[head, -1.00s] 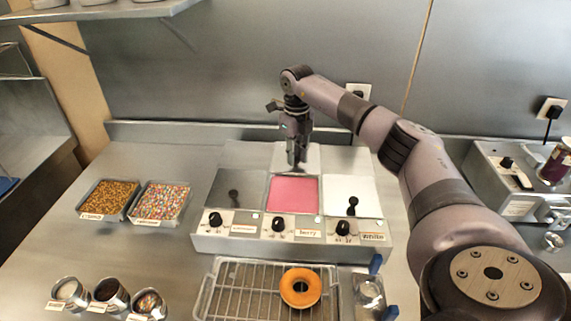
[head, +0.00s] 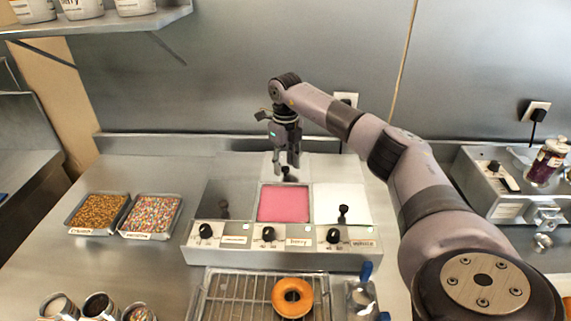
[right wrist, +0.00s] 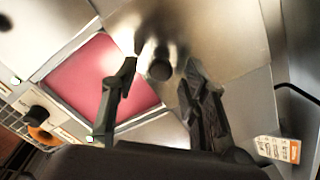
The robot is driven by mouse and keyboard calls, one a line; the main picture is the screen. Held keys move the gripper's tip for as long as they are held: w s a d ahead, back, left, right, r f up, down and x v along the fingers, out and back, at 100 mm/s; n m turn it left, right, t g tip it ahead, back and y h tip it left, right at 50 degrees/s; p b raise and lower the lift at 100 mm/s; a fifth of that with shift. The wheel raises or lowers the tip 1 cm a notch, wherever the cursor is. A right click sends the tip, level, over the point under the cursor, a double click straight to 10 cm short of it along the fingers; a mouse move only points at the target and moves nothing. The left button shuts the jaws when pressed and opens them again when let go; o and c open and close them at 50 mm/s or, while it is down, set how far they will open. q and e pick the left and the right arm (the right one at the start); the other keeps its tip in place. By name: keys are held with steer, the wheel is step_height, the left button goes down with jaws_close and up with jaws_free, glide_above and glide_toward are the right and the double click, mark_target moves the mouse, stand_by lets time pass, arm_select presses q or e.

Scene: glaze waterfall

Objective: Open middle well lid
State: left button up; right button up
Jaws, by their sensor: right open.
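The middle well (head: 284,204) of the warmer shows pink glaze, uncovered. Its lid (head: 299,168) stands raised at the back of the well, with a black knob (head: 287,174) on it. In the right wrist view the lid (right wrist: 215,30) is a shiny metal plate and the dark knob (right wrist: 160,70) sits between the fingers. My right gripper (head: 288,168) is open, pointing down by the knob; it also shows in the right wrist view (right wrist: 155,105). Whether its fingers touch the knob I cannot tell. My left gripper is not in view.
Dials line the warmer's front (head: 210,256). A wire rack (head: 225,295) with an orange donut (head: 292,297) is in front. Two topping trays (head: 152,215) stand left.

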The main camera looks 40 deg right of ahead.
step_height(320, 180, up, 12)
steer(key=shift+f, duration=0.25)
stand_by(0.6)
